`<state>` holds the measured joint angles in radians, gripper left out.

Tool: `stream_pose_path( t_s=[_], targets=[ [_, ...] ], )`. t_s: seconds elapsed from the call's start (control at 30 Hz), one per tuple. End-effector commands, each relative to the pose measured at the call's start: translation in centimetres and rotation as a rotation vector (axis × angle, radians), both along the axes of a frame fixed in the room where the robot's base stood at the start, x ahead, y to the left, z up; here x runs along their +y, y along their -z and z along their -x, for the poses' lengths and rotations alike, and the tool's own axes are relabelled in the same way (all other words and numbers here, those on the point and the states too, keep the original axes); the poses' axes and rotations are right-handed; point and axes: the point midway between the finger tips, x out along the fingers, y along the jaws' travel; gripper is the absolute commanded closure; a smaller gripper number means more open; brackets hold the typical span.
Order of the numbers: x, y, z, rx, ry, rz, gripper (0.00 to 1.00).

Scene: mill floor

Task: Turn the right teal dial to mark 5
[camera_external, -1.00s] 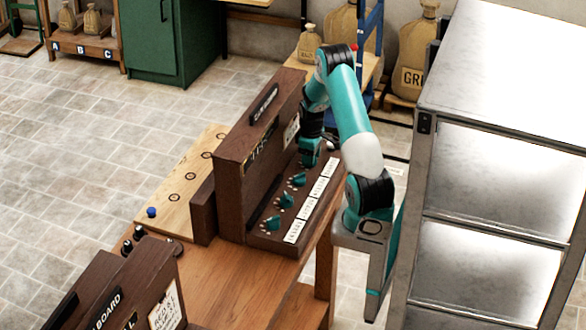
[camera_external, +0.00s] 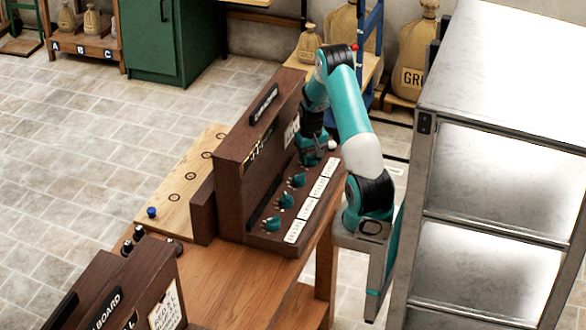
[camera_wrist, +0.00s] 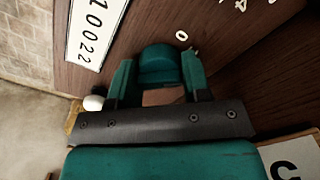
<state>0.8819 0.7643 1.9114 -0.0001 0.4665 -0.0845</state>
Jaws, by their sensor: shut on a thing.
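The right teal dial (camera_wrist: 158,66) sits on the dark wood panel between the two fingers of my gripper (camera_wrist: 158,82) in the wrist view. The fingers are shut on it from both sides. A white mark 0 (camera_wrist: 181,36) lies just beside the dial, and a mark 4 (camera_wrist: 240,5) is cut by the top edge. The dial's pointer direction cannot be read. In the external view my gripper (camera_external: 315,156) is at the far end of the dial row and hides this dial.
Three other teal dials (camera_external: 286,201) stand in a row nearer the camera. White label strips (camera_external: 296,230) run along the panel's edge; one label (camera_wrist: 92,28) shows digits in the wrist view. The tall dark backboard (camera_external: 232,160) rises close behind the dials. A metal shelf (camera_external: 480,165) stands right of my arm.

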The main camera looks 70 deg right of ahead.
Motion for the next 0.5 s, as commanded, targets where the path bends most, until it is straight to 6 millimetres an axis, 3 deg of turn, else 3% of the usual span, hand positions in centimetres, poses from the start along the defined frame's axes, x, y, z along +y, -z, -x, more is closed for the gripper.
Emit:
stream_pose_path(
  t_s=[0.5],
  targets=[
    [-0.07,-0.09,-0.04,-0.002,0.489,0.002,0.8]
  ],
)
